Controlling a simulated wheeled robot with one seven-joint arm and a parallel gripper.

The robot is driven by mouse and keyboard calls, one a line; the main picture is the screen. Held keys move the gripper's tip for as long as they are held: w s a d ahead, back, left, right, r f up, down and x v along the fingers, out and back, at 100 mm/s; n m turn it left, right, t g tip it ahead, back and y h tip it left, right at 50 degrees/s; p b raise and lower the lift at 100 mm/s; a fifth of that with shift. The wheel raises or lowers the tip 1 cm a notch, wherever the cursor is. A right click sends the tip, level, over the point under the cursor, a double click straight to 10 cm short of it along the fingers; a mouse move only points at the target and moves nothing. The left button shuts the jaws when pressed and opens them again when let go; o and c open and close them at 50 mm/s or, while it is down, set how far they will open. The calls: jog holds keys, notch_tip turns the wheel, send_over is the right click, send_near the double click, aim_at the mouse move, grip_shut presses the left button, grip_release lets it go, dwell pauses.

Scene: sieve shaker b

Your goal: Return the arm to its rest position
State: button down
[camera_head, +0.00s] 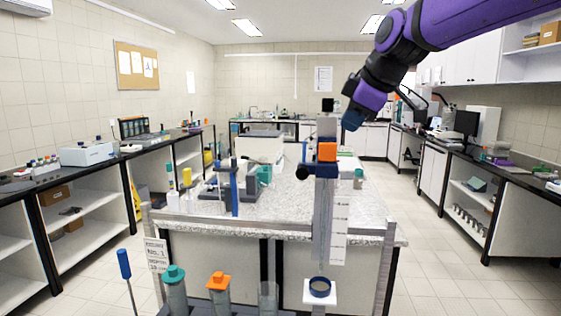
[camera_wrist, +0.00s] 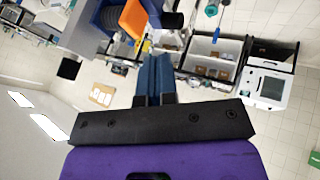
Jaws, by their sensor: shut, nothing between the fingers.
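My purple and black arm reaches in from the upper right of the head view. Its gripper (camera_head: 352,119) has blue fingers and points down and left, in the air above the bench. In the wrist view my gripper (camera_wrist: 154,75) shows its two blue fingers pressed together with nothing between them. A tall grey column with an orange block (camera_head: 327,151) and a blue clamp stands just left of and below the gripper in the head view. The orange part (camera_wrist: 132,18) also shows near the fingertips in the wrist view. I cannot tell the exact gap between them.
The speckled bench (camera_head: 276,222) carries bottles, a blue stand and a white machine (camera_head: 260,148). At the front are a teal-capped tube (camera_head: 175,290), an orange-capped tube (camera_head: 219,293) and a round dish (camera_head: 320,287). Open floor lies to the right of the bench.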

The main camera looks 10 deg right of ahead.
jog(key=s+d+f+m+h, duration=0.1)
jog(key=s+f+m, duration=0.3)
jog(key=s, duration=0.4)
jog(key=s+d+f+m+g, duration=0.1)
jog(key=s+f+m, duration=0.3)
jog(key=s, duration=0.5)
jog(key=s+d+f+m+h, duration=0.1)
jog(key=s+d+f+m, duration=0.2)
jog(key=s+f+m, duration=0.2)
jog(key=s, duration=0.3)
jog(key=shift+s+d+f+g+h, duration=0.15)
jog(key=shift+d+f+g+h, duration=0.15)
jog(key=shift+g, duration=0.1)
